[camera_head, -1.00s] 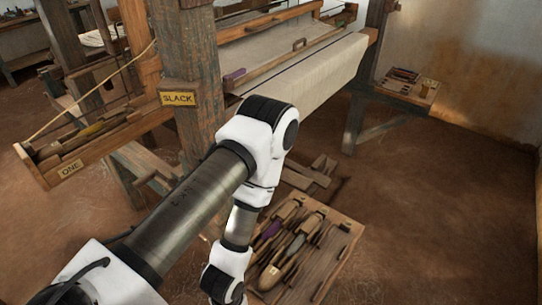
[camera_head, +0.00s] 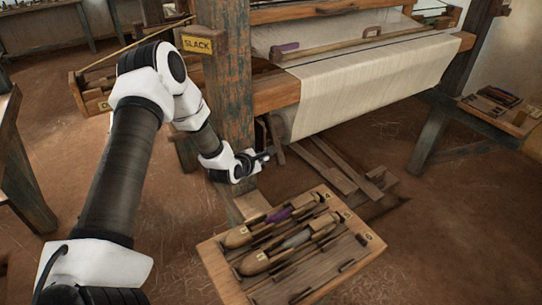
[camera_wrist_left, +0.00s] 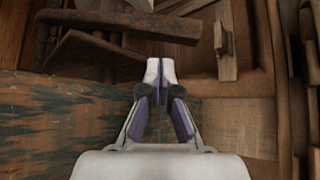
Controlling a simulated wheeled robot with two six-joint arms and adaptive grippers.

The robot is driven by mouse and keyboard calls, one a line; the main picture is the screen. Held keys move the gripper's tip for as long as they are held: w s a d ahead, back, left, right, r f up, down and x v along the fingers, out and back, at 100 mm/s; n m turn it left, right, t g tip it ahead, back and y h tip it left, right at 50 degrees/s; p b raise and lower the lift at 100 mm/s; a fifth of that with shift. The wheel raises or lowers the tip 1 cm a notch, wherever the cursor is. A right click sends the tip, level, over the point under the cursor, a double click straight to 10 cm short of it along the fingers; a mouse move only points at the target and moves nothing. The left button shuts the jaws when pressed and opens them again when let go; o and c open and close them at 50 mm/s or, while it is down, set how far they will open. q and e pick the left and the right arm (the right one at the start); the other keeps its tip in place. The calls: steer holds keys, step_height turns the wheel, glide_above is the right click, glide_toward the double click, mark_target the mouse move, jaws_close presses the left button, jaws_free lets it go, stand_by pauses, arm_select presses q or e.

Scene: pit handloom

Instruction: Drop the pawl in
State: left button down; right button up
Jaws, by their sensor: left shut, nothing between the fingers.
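My left gripper (camera_head: 265,157) is at the end of the arm, by the front post (camera_head: 228,85) of the loom, just below the cloth roll's left end. In the left wrist view its fingertips (camera_wrist_left: 160,68) are together with nothing between them. A dark, rusty metal bar (camera_wrist_left: 130,20) lies just beyond the tips, with a brown arm-like piece (camera_wrist_left: 92,55) at its left. One of these may be the pawl; I cannot tell which. A thin dark upright piece (camera_head: 276,138) shows near the gripper in the head view. My right gripper is not in view.
The post carries a SLACK sign (camera_head: 197,43). Pale cloth (camera_head: 350,85) covers the loom's front roll. A wooden tray (camera_head: 228,278) with shuttles stands low in front. Loose boards (camera_head: 330,168) lie under the cloth. A small tool bench (camera_head: 490,115) is at the right. Bare floor lies at front right.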

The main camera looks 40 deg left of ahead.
mark_target(276, 145)
arm_select(q)
steer(key=x, duration=0.6)
steer(key=shift+f, duration=0.2)
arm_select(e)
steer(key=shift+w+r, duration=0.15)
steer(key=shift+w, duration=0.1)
arm_select(q)
steer(key=shift+d, duration=0.1)
steer(key=shift+n+g+h, duration=0.5)
steer(key=shift+n+h, duration=0.2)
steer(key=shift+h, duration=0.2)
steer(key=d+r+b, duration=0.1)
steer(key=r, duration=0.1)
steer(key=s+d+r+b, duration=0.1)
steer(key=r, duration=0.1)
steer(key=d+r+b, duration=0.1)
steer(key=r, duration=0.1)
steer(key=shift+s+r, duration=0.15)
steer(key=shift+r, duration=0.15)
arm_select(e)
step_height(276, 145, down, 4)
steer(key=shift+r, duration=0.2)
arm_select(q)
steer(key=shift+r, duration=0.15)
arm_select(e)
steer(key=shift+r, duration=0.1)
